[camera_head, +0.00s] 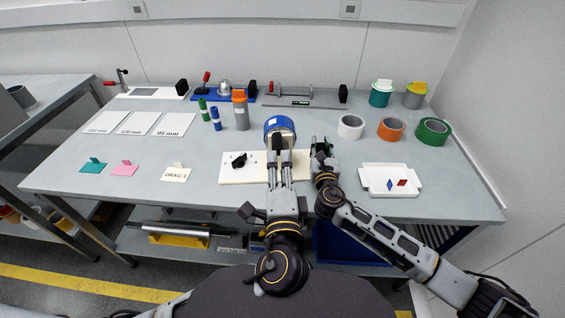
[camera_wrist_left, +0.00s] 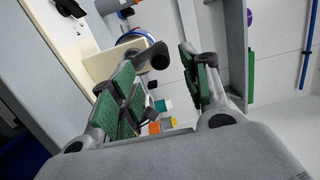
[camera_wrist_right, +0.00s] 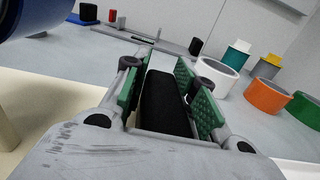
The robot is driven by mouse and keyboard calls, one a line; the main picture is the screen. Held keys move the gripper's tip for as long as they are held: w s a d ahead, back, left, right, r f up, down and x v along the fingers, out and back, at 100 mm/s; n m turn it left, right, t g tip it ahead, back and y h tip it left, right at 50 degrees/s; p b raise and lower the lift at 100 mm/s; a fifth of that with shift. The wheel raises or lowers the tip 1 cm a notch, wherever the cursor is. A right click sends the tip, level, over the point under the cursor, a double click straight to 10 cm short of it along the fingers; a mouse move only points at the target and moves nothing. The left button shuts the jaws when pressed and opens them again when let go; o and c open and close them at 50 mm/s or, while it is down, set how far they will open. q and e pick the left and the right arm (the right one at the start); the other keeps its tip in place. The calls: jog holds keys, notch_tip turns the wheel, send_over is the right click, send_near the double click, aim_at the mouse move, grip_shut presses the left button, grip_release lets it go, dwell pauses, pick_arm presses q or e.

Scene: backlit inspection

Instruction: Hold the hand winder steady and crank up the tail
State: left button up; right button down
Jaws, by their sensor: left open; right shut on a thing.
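The hand winder has a blue drum (camera_head: 281,125) above a cream base (camera_head: 302,168). The left wrist view shows its cream upright (camera_wrist_left: 117,57) with the blue drum behind. My left gripper (camera_head: 278,146) is in front of the drum, fingers apart; a dark grip-like part (camera_wrist_left: 148,60) shows near its fingertips, and I cannot tell if they touch. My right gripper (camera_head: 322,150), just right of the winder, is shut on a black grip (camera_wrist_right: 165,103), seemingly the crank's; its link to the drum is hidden. A cream card marked DRAG (camera_head: 175,174) lies at left.
A white tray (camera_head: 391,191) with a blue and a red piece lies at right. White (camera_head: 350,127), orange (camera_head: 391,128) and green (camera_head: 433,131) rolls stand behind it.

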aim_at(279, 152)
pick_arm(q)
jog(key=shift+w+a, duration=0.2)
jog(key=shift+w, duration=1.2)
jog(key=shift+w+a, duration=0.2)
jog(key=shift+w, duration=1.15)
jog(key=shift+w+a, duration=0.2)
jog(key=shift+w, duration=1.2)
jog(key=c, duration=0.9)
jog(key=shift+d, duration=0.1)
jog(key=shift+w+d, duration=0.1)
jog(key=shift+d, duration=0.7)
jog(key=o, duration=1)
jog(key=shift+s+d, duration=0.15)
jog(key=shift+s, duration=1.15)
jog(key=shift+s+d, duration=0.2)
jog(key=shift+s, duration=1.15)
jog(key=shift+s+d, duration=0.15)
jog(key=shift+s, duration=1.15)
